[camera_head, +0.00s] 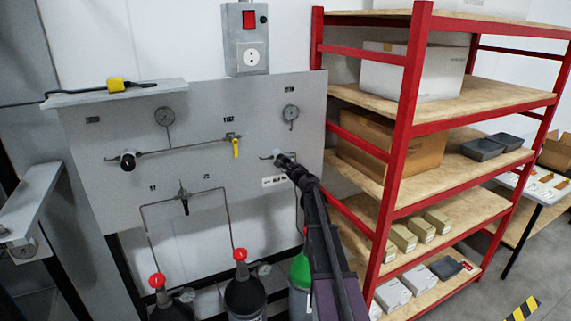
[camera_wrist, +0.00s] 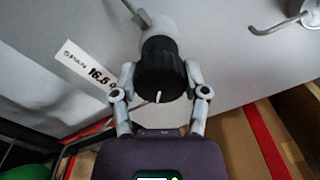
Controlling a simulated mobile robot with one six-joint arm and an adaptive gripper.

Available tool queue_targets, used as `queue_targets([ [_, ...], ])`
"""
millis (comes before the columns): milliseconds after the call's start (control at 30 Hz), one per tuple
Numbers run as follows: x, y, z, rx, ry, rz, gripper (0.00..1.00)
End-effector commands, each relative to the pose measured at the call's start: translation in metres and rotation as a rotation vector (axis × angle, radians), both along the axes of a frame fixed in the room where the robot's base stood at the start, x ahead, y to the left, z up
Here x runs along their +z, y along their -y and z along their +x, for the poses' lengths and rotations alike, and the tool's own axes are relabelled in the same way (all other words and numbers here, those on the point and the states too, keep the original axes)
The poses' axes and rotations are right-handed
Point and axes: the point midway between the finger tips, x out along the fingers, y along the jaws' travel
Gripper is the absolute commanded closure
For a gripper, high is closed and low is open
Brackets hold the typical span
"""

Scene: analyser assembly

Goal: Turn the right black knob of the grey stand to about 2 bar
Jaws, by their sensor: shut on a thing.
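The grey stand (camera_head: 100,190) is an upright panel with gauges, thin pipes and knobs. My gripper (camera_head: 285,163) is at the panel's right side, at the right black knob, which is mostly hidden by it in the head view. In the wrist view my gripper (camera_wrist: 160,85) is shut on the right black knob (camera_wrist: 160,80), one finger on each side. A white mark on the knob points down in that picture. The right gauge (camera_head: 291,113) is above the knob; its needle is too small to read. The left black knob (camera_head: 128,160) is free at the left.
A red shelf rack (camera_head: 400,130) with boxes stands close to the right of my arm. Gas bottles with red caps (camera_head: 240,255) stand below the panel. A yellow-handled valve (camera_head: 236,147) is left of my gripper. A white label (camera_wrist: 88,68) is beside the knob.

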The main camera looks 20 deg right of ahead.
Motion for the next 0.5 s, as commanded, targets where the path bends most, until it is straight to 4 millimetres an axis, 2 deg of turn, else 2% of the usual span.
queue_targets([
  [200,0.0006,0.0011,0.0011,-0.002,-0.005,0.170,0.89],
  [500,0.0007,0.0015,0.0012,-0.003,-0.010,0.295,0.89],
])
